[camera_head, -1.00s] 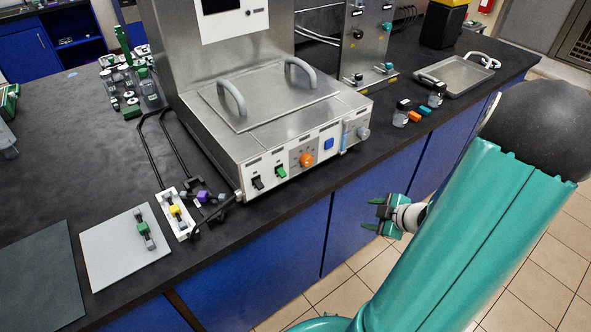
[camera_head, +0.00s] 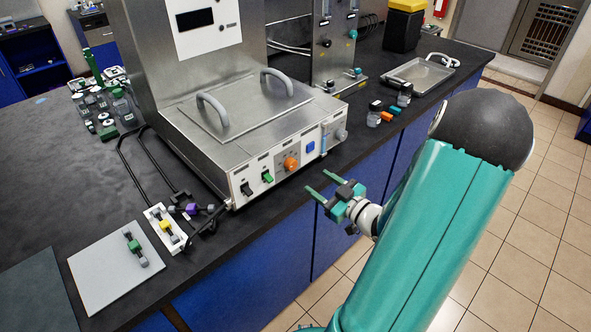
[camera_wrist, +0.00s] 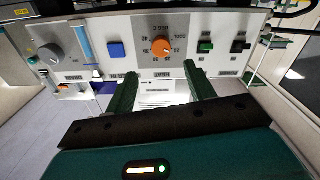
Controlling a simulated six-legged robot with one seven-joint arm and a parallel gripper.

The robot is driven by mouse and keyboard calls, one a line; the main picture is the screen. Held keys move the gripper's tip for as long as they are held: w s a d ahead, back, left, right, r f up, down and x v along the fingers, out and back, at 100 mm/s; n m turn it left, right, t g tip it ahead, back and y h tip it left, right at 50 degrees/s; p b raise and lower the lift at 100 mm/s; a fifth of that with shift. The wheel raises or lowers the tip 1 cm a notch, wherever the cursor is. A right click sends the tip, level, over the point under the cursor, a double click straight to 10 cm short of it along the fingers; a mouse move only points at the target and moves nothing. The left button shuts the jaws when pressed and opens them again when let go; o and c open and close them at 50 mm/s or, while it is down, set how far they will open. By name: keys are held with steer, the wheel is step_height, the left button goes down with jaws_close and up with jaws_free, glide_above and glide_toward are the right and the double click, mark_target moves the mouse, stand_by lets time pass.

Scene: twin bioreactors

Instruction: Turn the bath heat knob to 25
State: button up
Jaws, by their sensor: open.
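The orange knob (camera_head: 291,164) sits on the white front panel of the steel bath (camera_head: 243,133), between a green switch and a blue button. In the wrist view the orange knob (camera_wrist: 161,48) shows at the upper middle, with a printed scale around it; its exact setting is too small to read surely. My gripper (camera_head: 312,192) is in front of the panel, over the bench's front edge, with its green fingers pointing toward the panel. In the wrist view my gripper (camera_wrist: 160,80) is open, its fingers on either side below the knob, with nothing between them. The fingers appear apart from the knob.
A black switch (camera_head: 246,189), a green switch (camera_head: 267,177), a blue button (camera_head: 310,147) and a grey knob (camera_head: 341,134) share the panel. Small bottles (camera_head: 374,117) stand right of the bath. A grey mat (camera_head: 110,265) lies at the left.

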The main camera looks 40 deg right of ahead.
mark_target(294, 166)
steer(key=w, duration=0.9)
steer(key=shift+w+a, duration=0.1)
steer(key=shift+a, duration=0.15)
steer(key=c, duration=1)
